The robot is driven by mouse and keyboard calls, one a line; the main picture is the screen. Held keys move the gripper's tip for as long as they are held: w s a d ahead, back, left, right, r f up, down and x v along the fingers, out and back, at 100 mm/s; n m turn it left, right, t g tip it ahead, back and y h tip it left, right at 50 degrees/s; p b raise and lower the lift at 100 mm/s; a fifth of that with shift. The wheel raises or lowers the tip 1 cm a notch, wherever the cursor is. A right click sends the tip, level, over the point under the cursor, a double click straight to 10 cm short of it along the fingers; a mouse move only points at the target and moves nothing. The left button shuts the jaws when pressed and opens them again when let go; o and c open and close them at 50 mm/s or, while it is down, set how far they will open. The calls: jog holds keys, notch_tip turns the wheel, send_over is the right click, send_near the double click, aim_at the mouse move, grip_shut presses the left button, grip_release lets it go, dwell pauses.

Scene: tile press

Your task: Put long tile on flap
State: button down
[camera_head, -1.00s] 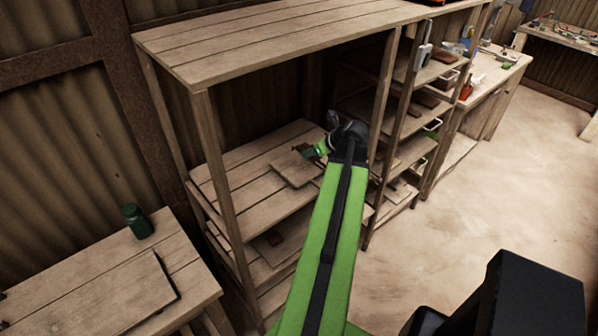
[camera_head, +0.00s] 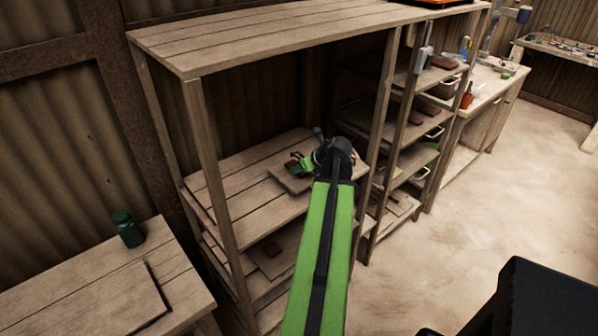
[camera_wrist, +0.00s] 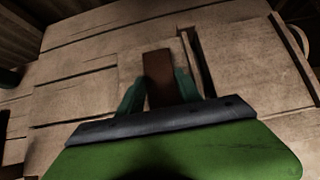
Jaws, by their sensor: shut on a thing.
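The long tile (camera_wrist: 159,75) is a narrow dark brown bar, upright in the wrist view between my two green fingers. My gripper (camera_wrist: 160,86) is shut on it, and it also shows in the head view (camera_head: 302,165) over the middle shelf. Under the tile is a pale wooden board (camera_wrist: 131,63), also seen in the head view (camera_head: 284,181), lying on the shelf. I cannot tell whether this board is the flap, nor whether the tile touches it. The near end of the tile is hidden by my gripper.
The wooden shelf (camera_head: 228,190) has free room left of the board. Posts (camera_head: 216,170) and the rack's top (camera_head: 290,35) frame the space. Brown pieces (camera_head: 272,249) lie on a lower shelf. A green jar (camera_head: 127,228) stands on the table at left.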

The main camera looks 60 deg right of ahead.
jog(key=c, duration=0.8)
grip_release()
jog(key=shift+f, duration=0.15)
jog(key=shift+r, duration=0.25)
jog(key=p+v, duration=0.8)
jog(key=v, duration=0.3)
jog(key=shift+s+a+r+p, duration=0.1)
jog(key=shift+s+r+p, duration=0.2)
jog(key=shift+p, duration=0.1)
jog(key=shift+r, duration=0.1)
